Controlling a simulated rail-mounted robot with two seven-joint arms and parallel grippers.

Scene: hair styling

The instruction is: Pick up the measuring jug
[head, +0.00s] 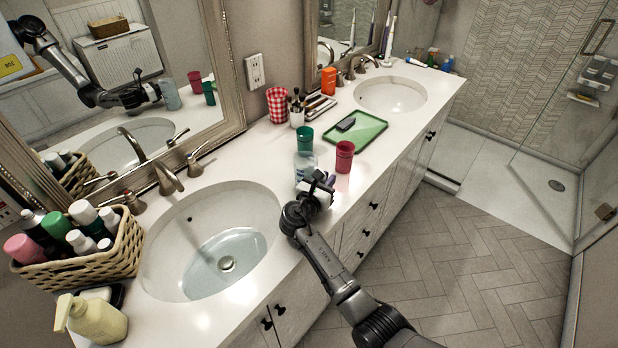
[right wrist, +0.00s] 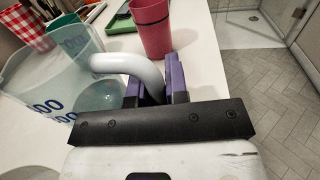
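The measuring jug (head: 305,167) is clear, bluish plastic with blue markings and a pale handle. It stands on the white counter near the front edge, right of the near basin. In the right wrist view the jug (right wrist: 55,80) is at the left, and its handle runs between my purple-padded fingers. My right gripper (head: 318,187) is at the handle; in the right wrist view its fingers (right wrist: 155,85) sit close on both sides of the handle and look shut on it. The exact finger contact is partly hidden. My left gripper is not in view.
A red cup (head: 345,157) stands close to the right of the jug, and a green cup (head: 305,138) just behind it. A green tray (head: 370,133) lies farther right. The near basin (head: 180,225) holds water. A wicker basket (head: 85,265) of bottles stands at the left.

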